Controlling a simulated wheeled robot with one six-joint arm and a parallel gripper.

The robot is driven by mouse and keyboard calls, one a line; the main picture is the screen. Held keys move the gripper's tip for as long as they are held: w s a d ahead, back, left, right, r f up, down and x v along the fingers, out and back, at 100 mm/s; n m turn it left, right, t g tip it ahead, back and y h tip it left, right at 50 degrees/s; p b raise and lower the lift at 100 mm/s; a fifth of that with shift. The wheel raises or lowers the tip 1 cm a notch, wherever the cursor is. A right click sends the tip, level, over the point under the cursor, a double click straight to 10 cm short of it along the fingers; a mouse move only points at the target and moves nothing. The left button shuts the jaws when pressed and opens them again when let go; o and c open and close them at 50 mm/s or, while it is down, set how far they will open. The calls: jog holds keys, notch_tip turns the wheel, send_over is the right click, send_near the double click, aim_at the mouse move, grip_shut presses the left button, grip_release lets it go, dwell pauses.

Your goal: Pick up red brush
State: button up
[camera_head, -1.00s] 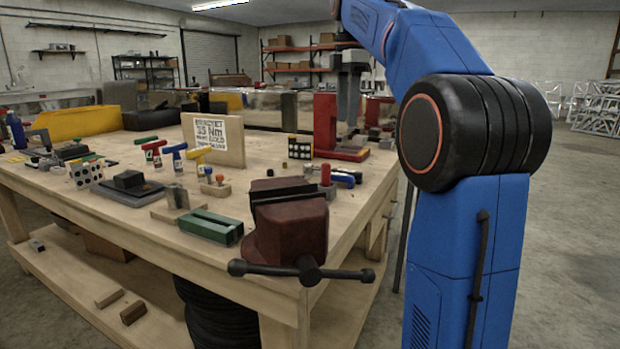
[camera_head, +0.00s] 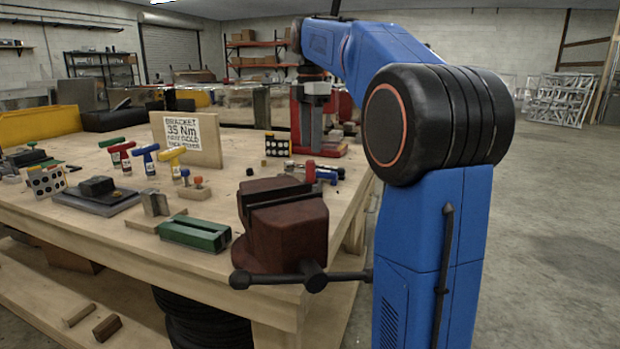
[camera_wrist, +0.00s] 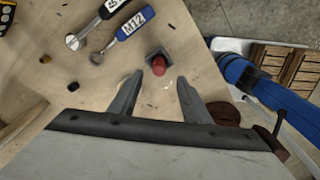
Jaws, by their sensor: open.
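A small red upright piece (camera_wrist: 160,66) on a dark square base (camera_wrist: 168,59) stands on the table in the wrist view, between and just beyond my fingertips. It also shows in the head view (camera_head: 311,171) behind the vise; I cannot tell for sure whether it is the red brush. My gripper (camera_wrist: 160,78) is open and empty, pointing down with one finger on either side of the red piece in the picture. In the head view my gripper (camera_head: 312,146) hangs over the table, in front of a red press-like stand (camera_head: 296,118).
A dark red vise (camera_head: 290,235) sits at the table's near corner. Two labelled wrenches (camera_wrist: 128,28) lie close to the red piece. T-handled tools (camera_head: 148,158), a green block (camera_head: 195,234) and a sign board (camera_head: 205,140) stand to the left. Open floor lies to the right.

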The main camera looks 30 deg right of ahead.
aim_at(311, 165)
jog(key=shift+w+d+f, duration=0.1)
jog(key=shift+f, duration=3.95)
grip_shut()
